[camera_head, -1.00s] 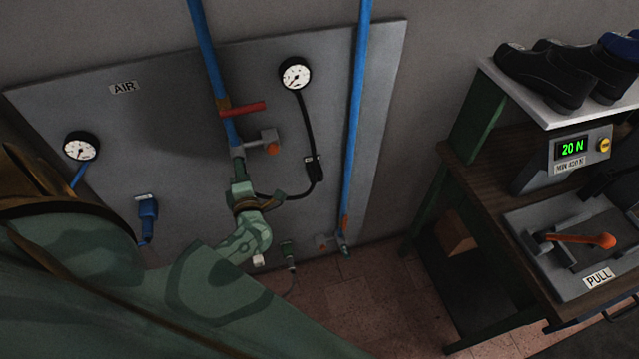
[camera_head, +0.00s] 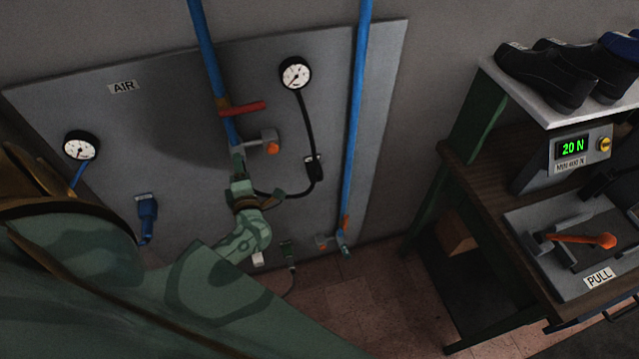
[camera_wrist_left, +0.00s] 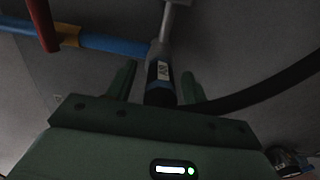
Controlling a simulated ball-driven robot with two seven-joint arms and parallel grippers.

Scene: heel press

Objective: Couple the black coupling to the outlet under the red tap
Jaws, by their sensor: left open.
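The black coupling (camera_wrist_left: 160,84), with a white label and a blue band, is between the open fingers of my left gripper (camera_wrist_left: 158,88) in the left wrist view. Clear gaps show on both sides. Its upper end meets the grey metal outlet (camera_wrist_left: 157,50) in line; whether it is locked cannot be told. The red tap (camera_head: 243,108) sits on the blue pipe above, and shows in the left wrist view (camera_wrist_left: 43,25). In the head view my left gripper (camera_head: 238,172) is just below the outlet and hides the coupling. My right gripper is not in view.
A black hose (camera_head: 303,120) runs from a gauge (camera_head: 295,74) through a clip (camera_head: 313,166) towards my left gripper. An orange-ended fitting (camera_head: 271,147) juts out beside the pipe. Another blue pipe (camera_head: 356,110) stands right. A press bench (camera_head: 480,185) is far right.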

